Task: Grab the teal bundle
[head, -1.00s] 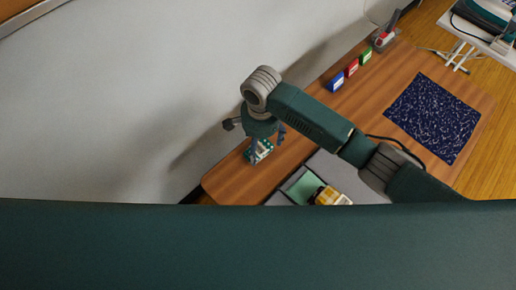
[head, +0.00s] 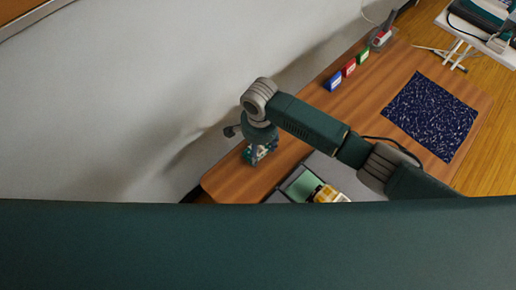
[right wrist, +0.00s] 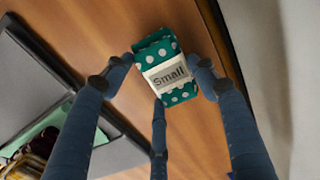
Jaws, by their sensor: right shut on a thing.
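The teal bundle (right wrist: 166,68) has white dots and a pale label reading "Small". In the head view the teal bundle (head: 249,157) is at the far left end of the wooden table, partly hidden by fingers. My right gripper (head: 259,152) comes down over it from above. In the right wrist view my right gripper (right wrist: 168,75) is shut on the bundle, with blue fingers at its two sides and a third below. I cannot tell whether the bundle still touches the table. My left gripper is not in view.
A grey divided tray (head: 345,178) with a green-lined compartment and a yellow checked bundle (head: 327,194) lies right of the gripper. Blue, red and green blocks (head: 348,68) stand along the wall side. A dark blue patterned mat (head: 432,115) lies at right.

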